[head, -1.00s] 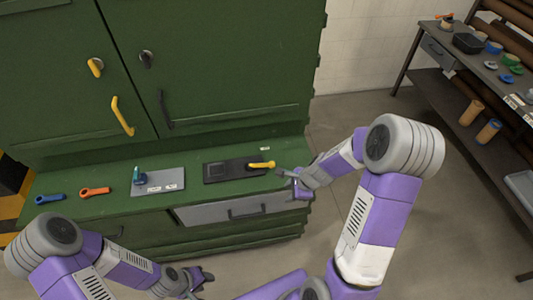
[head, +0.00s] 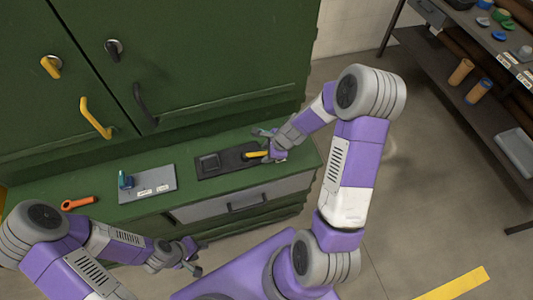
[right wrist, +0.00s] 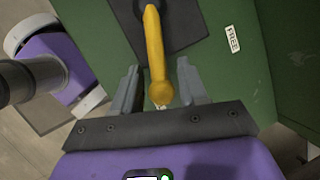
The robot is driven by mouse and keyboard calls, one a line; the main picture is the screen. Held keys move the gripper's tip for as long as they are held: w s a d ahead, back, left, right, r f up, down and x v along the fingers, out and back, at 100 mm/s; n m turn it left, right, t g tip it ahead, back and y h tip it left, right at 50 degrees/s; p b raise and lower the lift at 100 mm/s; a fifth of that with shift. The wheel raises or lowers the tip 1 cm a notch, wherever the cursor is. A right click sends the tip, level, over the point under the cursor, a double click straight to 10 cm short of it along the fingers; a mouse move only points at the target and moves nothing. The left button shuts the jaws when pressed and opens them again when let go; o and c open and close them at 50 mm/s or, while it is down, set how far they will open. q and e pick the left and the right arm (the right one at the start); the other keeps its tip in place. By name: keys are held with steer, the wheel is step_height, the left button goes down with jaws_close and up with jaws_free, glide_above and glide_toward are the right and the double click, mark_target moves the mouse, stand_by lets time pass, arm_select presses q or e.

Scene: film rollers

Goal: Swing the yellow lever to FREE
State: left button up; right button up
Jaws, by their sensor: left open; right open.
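The yellow lever (head: 256,154) sticks out to the right from a dark plate (head: 215,163) on the green cabinet ledge. In the right wrist view the lever (right wrist: 155,50) runs down from the dark plate (right wrist: 190,22), its rounded end between my open right fingers. My right gripper (head: 262,143) is at the lever's end; in the wrist view (right wrist: 158,92) a gap shows on both sides of the lever. A label reading FREE (right wrist: 233,39) is on the green surface to the right of the lever. My left gripper (head: 193,258) is open and empty, in front of the cabinet.
A grey plate with a teal handle (head: 125,180) and an orange-handled piece (head: 79,203) lie left on the ledge. A grey drawer (head: 245,203) is below the lever plate. Cabinet doors rise behind. A shelf with rollers (head: 479,91) stands at right.

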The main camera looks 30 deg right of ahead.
steer(key=shift+w+a+f, duration=0.1)
steer(key=shift+f, duration=0.25)
jaws_close()
